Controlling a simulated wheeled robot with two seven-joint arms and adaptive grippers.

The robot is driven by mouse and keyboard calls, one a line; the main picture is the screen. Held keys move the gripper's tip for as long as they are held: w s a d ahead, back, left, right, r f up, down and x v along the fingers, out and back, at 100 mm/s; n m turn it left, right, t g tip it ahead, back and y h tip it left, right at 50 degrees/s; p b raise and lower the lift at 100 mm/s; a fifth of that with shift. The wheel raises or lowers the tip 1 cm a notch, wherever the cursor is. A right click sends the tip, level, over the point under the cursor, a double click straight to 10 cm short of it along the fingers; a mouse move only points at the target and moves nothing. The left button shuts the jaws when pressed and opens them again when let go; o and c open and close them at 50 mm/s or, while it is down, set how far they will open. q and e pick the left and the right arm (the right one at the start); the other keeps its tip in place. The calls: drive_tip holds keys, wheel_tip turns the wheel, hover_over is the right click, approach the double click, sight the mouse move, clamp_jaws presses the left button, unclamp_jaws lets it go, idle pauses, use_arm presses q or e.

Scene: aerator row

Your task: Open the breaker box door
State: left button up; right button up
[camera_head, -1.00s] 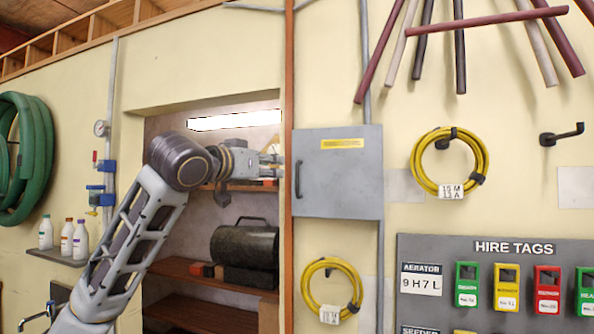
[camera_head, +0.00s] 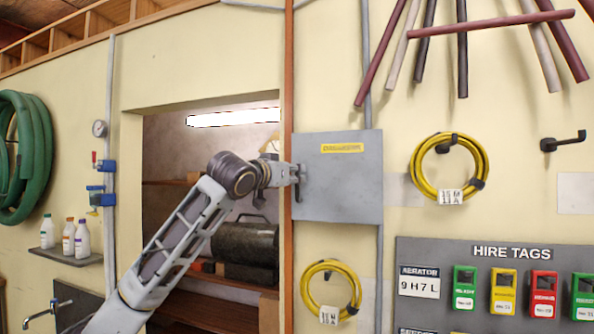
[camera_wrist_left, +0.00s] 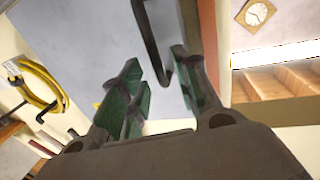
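The grey breaker box door (camera_head: 345,190), with a yellow label (camera_head: 342,148) near its top, lies flat and looks closed on the wall. It fills the middle of the left wrist view (camera_wrist_left: 95,50). My left gripper (camera_head: 296,173) is at that edge. In the left wrist view its green-padded fingers (camera_wrist_left: 162,78) are apart, with the handle's end between them; I see no clear grip on it. My right gripper is not in view.
A reddish wooden post (camera_head: 288,80) runs just left of the box, beside a shelved alcove holding a dark cylinder (camera_head: 245,243). Yellow cable coils hang to the right (camera_head: 448,167) and below (camera_head: 330,290). A hire tags board (camera_head: 440,250) is lower right.

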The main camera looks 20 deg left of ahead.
use_arm(q)
drive_tip(key=shift+p+x, duration=0.3)
drive_tip(key=shift+x, duration=1)
clamp_jaws()
